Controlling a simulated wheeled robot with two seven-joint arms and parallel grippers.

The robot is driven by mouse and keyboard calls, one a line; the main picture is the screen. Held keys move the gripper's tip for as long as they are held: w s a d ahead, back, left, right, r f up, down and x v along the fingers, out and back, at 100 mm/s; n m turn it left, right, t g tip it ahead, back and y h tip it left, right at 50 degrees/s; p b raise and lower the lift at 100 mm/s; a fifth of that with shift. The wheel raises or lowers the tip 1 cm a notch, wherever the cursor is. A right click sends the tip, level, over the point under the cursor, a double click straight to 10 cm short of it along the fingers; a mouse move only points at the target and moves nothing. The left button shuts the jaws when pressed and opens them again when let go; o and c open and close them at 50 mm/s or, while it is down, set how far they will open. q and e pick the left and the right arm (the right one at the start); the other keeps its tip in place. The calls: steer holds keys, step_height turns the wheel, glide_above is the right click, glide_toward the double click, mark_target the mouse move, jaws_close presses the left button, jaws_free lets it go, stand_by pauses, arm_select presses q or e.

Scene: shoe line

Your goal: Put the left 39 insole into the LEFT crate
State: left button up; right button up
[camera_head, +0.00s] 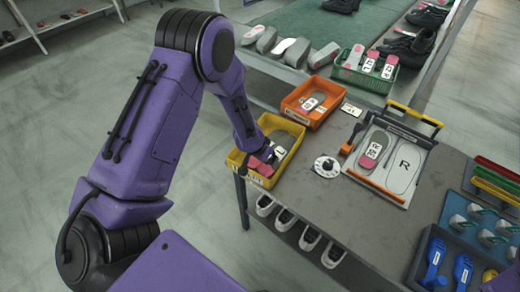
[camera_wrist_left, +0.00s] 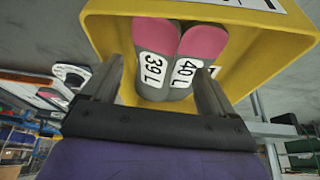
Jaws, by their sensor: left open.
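The yellow crate (camera_head: 236,158) stands at the table's left edge, and it fills the top of the left wrist view (camera_wrist_left: 262,80). Two grey insoles with pink ends lie side by side in it: one labelled 39 L (camera_wrist_left: 154,72) and one labelled 40 L (camera_wrist_left: 184,75). My left gripper (camera_wrist_left: 160,72) is open at the crate, one finger on the outer side of each insole; I cannot tell if they touch. In the head view my left gripper (camera_head: 256,150) partly covers the crate. An orange crate (camera_head: 291,103) behind it holds a labelled insole. My right gripper is out of view.
A framed board (camera_head: 424,141) with foot shapes holds an insole (camera_head: 374,149). A round dial (camera_head: 327,167) lies beside it. A green basket (camera_head: 343,74) of labelled insoles stands at the back. Bare table lies in front of the dial. Shoes sit on a shelf below.

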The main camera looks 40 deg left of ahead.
arm_select(q)
steer(key=v, duration=1)
steer(key=s+d+f+n, duration=0.4)
steer(key=s+d+f, duration=0.1)
steer(key=s+f, duration=0.65)
steer(key=s+a+f+n+y, duration=0.2)
steer(key=s+f, duration=0.1)
steer(key=s, duration=0.4)
steer(key=s+a+f+n+g+y, duration=0.1)
steer(key=s+a+f, duration=0.1)
steer(key=s, duration=0.5)
steer(key=shift+s+a+f+n+y, duration=0.2)
steer(key=shift+s+f+n+y, duration=0.2)
steer(key=shift+f, duration=0.15)
